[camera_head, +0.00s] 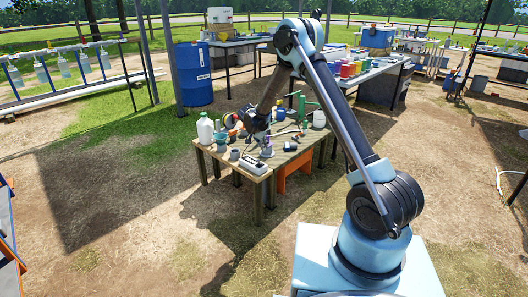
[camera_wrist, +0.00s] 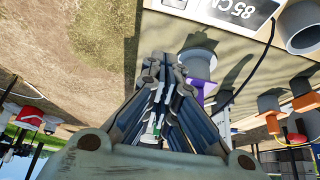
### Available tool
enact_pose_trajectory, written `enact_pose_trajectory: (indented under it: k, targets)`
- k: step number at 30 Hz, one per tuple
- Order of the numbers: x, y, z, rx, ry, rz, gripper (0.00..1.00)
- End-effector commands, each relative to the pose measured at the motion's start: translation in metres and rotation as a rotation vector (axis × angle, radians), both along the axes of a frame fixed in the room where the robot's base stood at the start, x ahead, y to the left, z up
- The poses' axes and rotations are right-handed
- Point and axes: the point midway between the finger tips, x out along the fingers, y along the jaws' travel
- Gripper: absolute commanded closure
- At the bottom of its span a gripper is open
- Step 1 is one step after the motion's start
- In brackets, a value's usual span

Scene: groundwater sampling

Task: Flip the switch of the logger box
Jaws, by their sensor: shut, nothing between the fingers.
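A white box with a dark-framed display (camera_head: 253,164) lies at the front edge of the wooden table in the head view. My gripper (camera_wrist: 165,62) is shut and empty, apart from the box. In the head view my gripper (camera_head: 259,138) is low over the table, behind the box. A grey and purple piece (camera_wrist: 202,82) is right beside the fingertips; contact cannot be told.
The wooden table (camera_head: 222,155) is crowded. A white jug (camera_head: 205,130) stands at its left, a grey cup (camera_head: 235,154) near the box. A dark cable (camera_wrist: 248,72) and a grey cylinder (camera_wrist: 301,27) lie close to the gripper. Open ground lies in front of the table.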

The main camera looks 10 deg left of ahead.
Motion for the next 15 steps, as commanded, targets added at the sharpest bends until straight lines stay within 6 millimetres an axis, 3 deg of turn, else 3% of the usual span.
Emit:
enact_pose_trajectory:
  k: [6,15]
  targets:
    - [-0.023,0.015,0.03,0.001,0.0,0.0,1.0]
    - [-0.04,0.027,0.05,0.0,0.0,0.0,1.0]
